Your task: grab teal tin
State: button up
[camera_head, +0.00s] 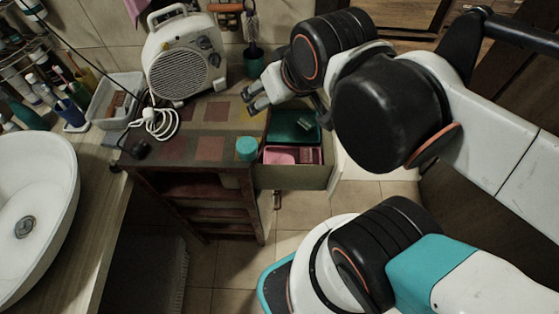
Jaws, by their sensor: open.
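The teal tin (247,148) is a small round teal piece near the front right edge of the checkered cabinet top, beside the open drawer. My gripper (251,102) is above the cabinet top, behind the tin and a little to its right in the picture. Its fingers are apart and empty, and they do not touch the tin. The black and white links of my arm fill the right side and hide part of the room behind.
The open drawer (290,178) holds a green box (285,126) and a pink box (283,155). A white fan heater (184,60) and a coiled white cable (160,122) occupy the cabinet's left and back. A white basin (35,205) stands at left.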

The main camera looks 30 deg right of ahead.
aim_at(246, 147)
jog(key=k+l+u, duration=0.25)
jog(key=k+l, duration=0.65)
jog(key=l, duration=0.1)
